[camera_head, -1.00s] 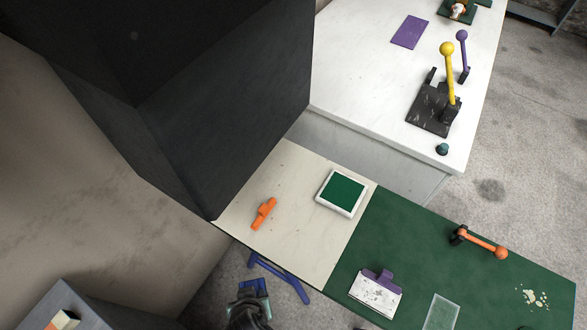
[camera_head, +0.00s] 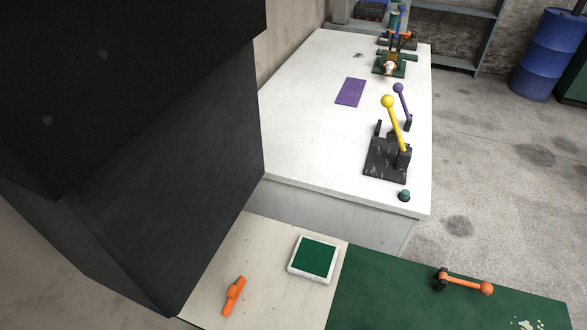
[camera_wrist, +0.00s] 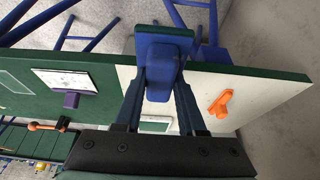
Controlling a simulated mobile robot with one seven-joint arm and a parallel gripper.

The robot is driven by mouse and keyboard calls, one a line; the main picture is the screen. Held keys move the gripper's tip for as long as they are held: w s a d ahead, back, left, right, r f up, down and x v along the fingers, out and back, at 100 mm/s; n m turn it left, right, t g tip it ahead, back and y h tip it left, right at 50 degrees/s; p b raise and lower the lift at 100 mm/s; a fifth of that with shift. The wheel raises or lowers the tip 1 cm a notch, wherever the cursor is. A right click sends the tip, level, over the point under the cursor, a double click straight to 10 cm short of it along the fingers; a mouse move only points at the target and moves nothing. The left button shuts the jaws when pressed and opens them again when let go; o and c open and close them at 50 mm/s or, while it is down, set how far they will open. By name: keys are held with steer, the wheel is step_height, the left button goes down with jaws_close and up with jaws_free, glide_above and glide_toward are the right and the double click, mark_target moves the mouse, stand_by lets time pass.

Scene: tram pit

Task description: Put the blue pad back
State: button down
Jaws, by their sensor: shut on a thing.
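My gripper (camera_wrist: 160,105) shows in the wrist view, its two fingers shut on the blue pad (camera_wrist: 162,68). The pad is a blue block with a wider, dark-edged slab at its far end. It is held above the table, in front of the strip between the green and cream surfaces. Neither gripper nor blue pad is in the head view. A white-rimmed square tray (camera_head: 291,268) with a green face lies on the cream part of the table; part of it shows between the fingers in the wrist view (camera_wrist: 147,131).
An orange handle-like piece (camera_head: 233,296) lies left of the tray. A tall dark cabinet (camera_head: 190,190) stands at left. The green surface (camera_head: 390,300) carries an orange lever (camera_head: 465,283). A white table (camera_head: 320,150) behind holds a yellow lever (camera_head: 394,125) and a purple sheet (camera_head: 351,92).

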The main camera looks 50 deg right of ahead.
steer(key=w+d, duration=0.1)
steer(key=d, duration=0.3)
steer(key=w+d+p, duration=0.1)
steer(key=w+d, duration=0.1)
steer(key=d, duration=0.2)
steer(key=w+d, duration=0.2)
steer(key=d, duration=0.3)
steer(key=shift+w, duration=0.25)
steer(key=shift+w+d+f, duration=0.1)
steer(key=shift+w+d, duration=0.1)
steer(key=shift+d, duration=0.3)
steer(key=shift+w+d+f, duration=0.1)
steer(key=shift+w+d, duration=0.05)
steer(key=shift+d, duration=0.3)
steer(key=shift+a+f+p, duration=0.1)
steer(key=shift+f+p, duration=0.2)
steer(key=shift+f, duration=1.05)
steer(key=c, duration=0.5)
jaws_free()
steer(key=shift+f, duration=0.1)
steer(key=shift+f, duration=0.25)
steer(key=s+v, duration=0.1)
steer(key=v, duration=0.6)
steer(key=shift+a+r, duration=0.15)
steer(key=shift+r, duration=0.15)
